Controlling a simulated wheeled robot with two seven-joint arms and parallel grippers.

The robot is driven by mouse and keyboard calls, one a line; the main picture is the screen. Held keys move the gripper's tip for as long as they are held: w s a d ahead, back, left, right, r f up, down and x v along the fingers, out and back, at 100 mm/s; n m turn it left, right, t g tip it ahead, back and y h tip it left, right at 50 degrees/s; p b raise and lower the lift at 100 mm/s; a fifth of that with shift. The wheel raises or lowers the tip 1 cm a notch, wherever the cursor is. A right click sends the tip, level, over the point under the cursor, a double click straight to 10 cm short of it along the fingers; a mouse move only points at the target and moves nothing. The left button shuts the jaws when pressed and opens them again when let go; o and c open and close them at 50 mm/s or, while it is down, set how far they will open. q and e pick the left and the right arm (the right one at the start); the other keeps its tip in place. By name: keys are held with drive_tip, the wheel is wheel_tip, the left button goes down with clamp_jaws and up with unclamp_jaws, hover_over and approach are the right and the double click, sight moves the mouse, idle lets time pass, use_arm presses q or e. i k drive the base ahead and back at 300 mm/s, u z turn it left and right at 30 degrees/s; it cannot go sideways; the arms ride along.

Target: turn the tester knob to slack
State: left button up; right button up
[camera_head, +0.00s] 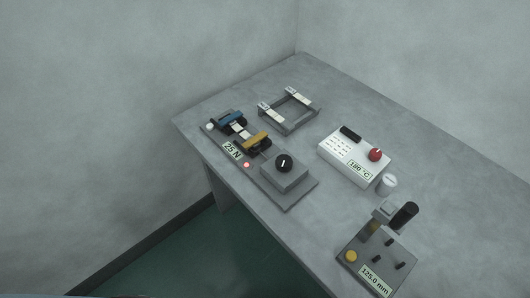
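The tester (289,189) stands near the left front edge of the table, a long grey base with a raised grey block. Its black knob (284,163) sits on top of the block, with a white pointer mark aimed roughly away from me. A blue clamp (230,117) and a yellow clamp (256,142) sit on the base, with a pale strip (240,130) between them. A label (232,150) reads 25 N, and a red lamp (247,165) glows beside it. Neither gripper is in view.
A grey frame with white-topped bars (290,112) stands behind the tester. A white box labelled 180 °C with a red knob (375,155) is to the right, beside a small white cup (387,184). A device labelled 125.0 mm (378,264) stands front right. The table's far right is clear.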

sight(284, 163)
drive_tip(key=z, duration=2)
drive_tip(key=k, duration=1)
drive_tip(key=u, duration=1.65)
drive_tip(key=i, duration=0.5)
